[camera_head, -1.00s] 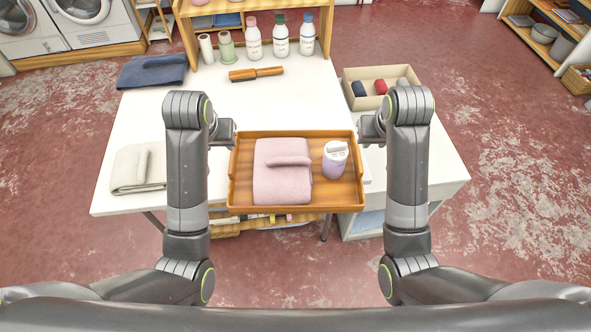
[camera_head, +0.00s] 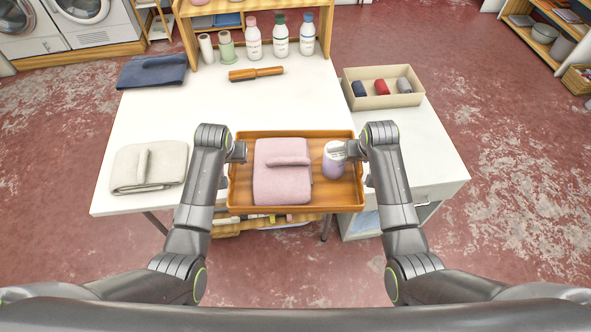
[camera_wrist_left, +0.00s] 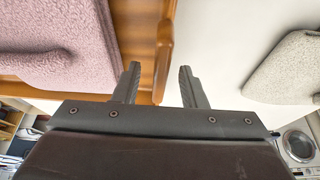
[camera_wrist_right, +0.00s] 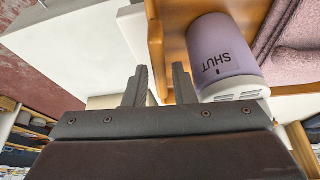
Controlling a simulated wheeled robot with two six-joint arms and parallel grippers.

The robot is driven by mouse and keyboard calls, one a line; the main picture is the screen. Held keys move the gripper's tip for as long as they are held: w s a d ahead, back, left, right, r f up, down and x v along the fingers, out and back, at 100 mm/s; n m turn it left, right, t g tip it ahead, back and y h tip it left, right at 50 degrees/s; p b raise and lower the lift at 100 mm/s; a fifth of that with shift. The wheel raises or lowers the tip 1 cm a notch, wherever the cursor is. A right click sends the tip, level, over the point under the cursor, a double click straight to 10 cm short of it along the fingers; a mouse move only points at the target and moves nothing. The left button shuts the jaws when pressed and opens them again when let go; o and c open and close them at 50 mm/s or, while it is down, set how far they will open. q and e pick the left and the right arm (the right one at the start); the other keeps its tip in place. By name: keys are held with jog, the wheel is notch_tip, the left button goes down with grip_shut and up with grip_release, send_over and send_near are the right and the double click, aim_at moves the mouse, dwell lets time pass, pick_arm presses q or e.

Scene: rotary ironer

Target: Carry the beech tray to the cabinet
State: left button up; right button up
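The beech tray (camera_head: 300,206) lies at the front edge of the white table. It holds a folded pink towel (camera_head: 281,185) and a lilac canister (camera_head: 333,165); the canister is marked SHUT in the right wrist view (camera_wrist_right: 222,50). My left gripper (camera_head: 238,153) is open at the tray's left side; in the left wrist view the tray wall (camera_wrist_left: 164,60) lies between its fingers. My right gripper (camera_head: 354,151) is open at the right side, with the tray wall (camera_wrist_right: 155,50) between its fingers. A white cabinet (camera_head: 430,160) stands right of the table.
A cream box (camera_head: 395,100) with rolled cloths stands on the cabinet's back part; its front top is clear. A beige folded cloth (camera_head: 150,170), navy cloth (camera_head: 152,72), wooden-handled tool (camera_head: 256,73) and several bottles (camera_head: 280,38) are on the table (camera_head: 170,115).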

pick_arm(q)
jog(key=shift+w+f, duration=0.1)
jog(key=shift+f, duration=0.25)
pick_arm(e)
jog(key=shift+w+f, duration=0.15)
jog(key=shift+f, duration=0.2)
pick_arm(q)
jog(key=c, duration=0.6)
pick_arm(e)
grip_shut()
pick_arm(q)
grip_shut()
pick_arm(e)
jog(key=shift+r, duration=0.1)
